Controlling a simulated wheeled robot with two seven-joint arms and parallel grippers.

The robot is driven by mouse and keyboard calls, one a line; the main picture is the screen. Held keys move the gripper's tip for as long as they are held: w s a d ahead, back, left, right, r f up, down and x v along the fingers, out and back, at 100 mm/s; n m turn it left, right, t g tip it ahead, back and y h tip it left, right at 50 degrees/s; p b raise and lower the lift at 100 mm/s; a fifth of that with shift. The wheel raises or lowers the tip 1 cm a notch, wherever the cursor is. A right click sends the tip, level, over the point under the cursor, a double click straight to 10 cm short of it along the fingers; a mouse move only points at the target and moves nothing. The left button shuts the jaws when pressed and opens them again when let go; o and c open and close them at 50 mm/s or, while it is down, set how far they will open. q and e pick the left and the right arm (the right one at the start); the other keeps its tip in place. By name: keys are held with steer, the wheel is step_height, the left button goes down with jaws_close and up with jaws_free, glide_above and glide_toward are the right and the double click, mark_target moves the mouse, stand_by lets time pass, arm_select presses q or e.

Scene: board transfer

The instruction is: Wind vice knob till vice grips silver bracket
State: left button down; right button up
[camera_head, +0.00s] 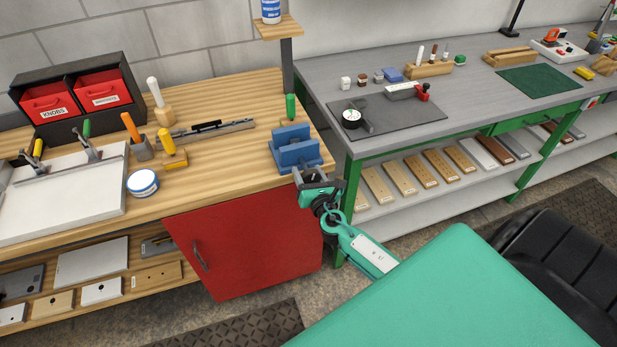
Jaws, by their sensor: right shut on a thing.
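The blue vice (292,143) stands at the right end of the wooden bench. A slot shows between its two upright blocks. My right gripper (309,176) is at the near side of the vice, just beyond the bench edge, shut on the vice knob. The gripper's fingers and body hide the knob almost wholly. I cannot make out the silver bracket at the vice, nor whether the jaws touch anything. My left gripper is not in view.
The wooden bench top (235,168) left of the vice is mostly clear. A green-handled tool (291,107) stands just behind the vice. A red cabinet door (250,235) is below. The grey bench (330,85) with a dark mat is to the right.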

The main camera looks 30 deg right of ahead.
steer(key=m+b, duration=0.1)
steer(key=m, duration=0.1)
steer(key=m+b, duration=0.1)
steer(key=shift+f+m, duration=0.2)
steer(key=shift+m, duration=0.2)
steer(key=m+b, duration=0.2)
steer(key=m, duration=0.1)
steer(key=shift+m, duration=0.3)
steer(key=m+b, duration=0.1)
steer(key=m, duration=0.2)
steer(key=shift+r+m, duration=0.1)
steer(key=shift+m, duration=0.2)
steer(key=shift+m+b, duration=0.35)
steer(key=shift+m, duration=1.55)
steer(key=o, duration=0.9)
steer(key=shift+o, duration=0.2)
